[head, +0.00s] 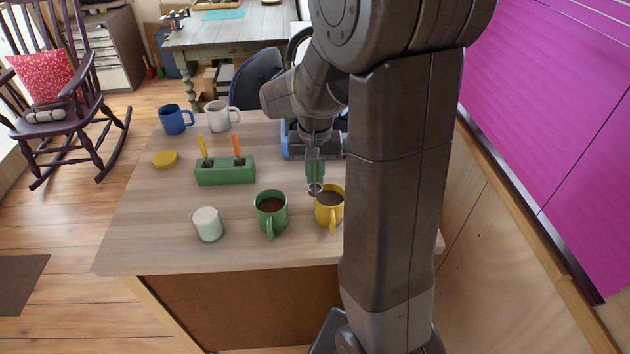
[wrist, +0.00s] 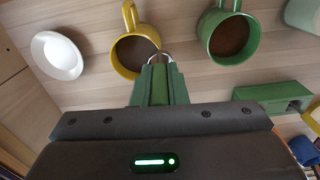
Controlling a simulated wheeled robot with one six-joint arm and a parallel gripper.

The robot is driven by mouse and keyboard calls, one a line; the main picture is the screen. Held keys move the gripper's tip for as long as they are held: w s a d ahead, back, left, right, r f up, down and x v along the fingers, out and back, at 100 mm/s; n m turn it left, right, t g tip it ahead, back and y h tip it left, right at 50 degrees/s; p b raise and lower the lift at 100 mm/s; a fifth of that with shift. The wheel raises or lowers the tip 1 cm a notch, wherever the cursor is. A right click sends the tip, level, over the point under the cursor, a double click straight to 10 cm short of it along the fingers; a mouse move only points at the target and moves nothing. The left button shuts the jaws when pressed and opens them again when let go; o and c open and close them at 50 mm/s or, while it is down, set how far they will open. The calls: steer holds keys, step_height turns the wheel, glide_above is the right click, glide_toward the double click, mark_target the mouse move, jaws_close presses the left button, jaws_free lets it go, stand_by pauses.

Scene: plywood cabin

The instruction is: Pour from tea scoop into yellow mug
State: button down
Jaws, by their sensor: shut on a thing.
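The yellow mug (head: 329,207) stands upright at the front of the table, with dark brown contents inside. It also shows in the wrist view (wrist: 128,66), handle toward the top. My gripper (head: 316,176) points down at the mug's back-left rim and is shut on the tea scoop (head: 315,188). In the wrist view the gripper's green fingers (wrist: 160,72) are close together, and the scoop's metal end (wrist: 161,56) sticks out at the mug's rim. I cannot tell whether it touches the rim or what the scoop holds. The scoop's handle is mostly hidden.
A green mug (head: 271,210) with brown contents stands just left of the yellow one. A white-filled cup (head: 207,224), a green rack (head: 226,172), a yellow lid (head: 165,159), a blue mug (head: 173,121) and a white mug (head: 217,117) stand further left. A white bowl (wrist: 57,55) is near the yellow mug.

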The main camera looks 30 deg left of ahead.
steer(key=shift+r, duration=2)
